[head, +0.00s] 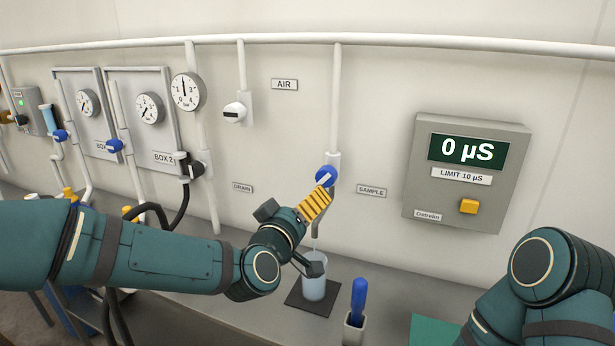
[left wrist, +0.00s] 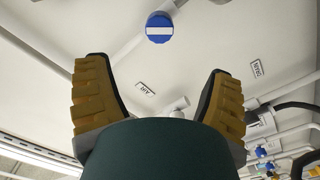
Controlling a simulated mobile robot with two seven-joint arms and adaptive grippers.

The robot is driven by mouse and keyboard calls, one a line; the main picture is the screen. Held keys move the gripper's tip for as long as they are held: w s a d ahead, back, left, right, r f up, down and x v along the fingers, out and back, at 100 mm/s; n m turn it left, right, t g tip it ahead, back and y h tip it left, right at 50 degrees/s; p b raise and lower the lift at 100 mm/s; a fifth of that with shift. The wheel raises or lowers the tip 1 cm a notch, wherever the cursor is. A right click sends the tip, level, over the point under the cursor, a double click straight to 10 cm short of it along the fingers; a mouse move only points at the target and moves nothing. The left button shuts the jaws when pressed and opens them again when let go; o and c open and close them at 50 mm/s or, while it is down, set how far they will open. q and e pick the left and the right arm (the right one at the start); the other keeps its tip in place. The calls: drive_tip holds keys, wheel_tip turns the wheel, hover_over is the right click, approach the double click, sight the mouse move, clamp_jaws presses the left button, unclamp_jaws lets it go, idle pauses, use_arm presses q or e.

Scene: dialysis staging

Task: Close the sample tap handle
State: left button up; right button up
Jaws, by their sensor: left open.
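The sample tap handle (head: 326,175) is a round blue knob with a white bar, on the white pipe above the SAMPLE label (head: 371,191). The bar looks slanted in the head view. The knob also shows at the top of the left wrist view (left wrist: 159,27), ahead of the fingers, its bar level across that picture. My left gripper (head: 318,200) is just below the knob, with yellow ribbed fingers. In the left wrist view its fingers (left wrist: 158,70) are wide apart and empty. Contact with the knob is not visible. My right arm shows at right, its gripper out of view.
A beaker (head: 313,287) with pale liquid stands on a dark mat (head: 298,300) under the spout, where a thin stream shows. A blue-capped item (head: 358,300) stands in a holder nearby. The meter (head: 468,172) on the wall reads 0 µS.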

sight(324, 179)
use_arm(q)
drive_tip(key=x, duration=1.3)
drive_tip(key=shift+w+d, duration=0.2)
drive_tip(key=shift+w, duration=0.15)
drive_tip(key=c, duration=1.2)
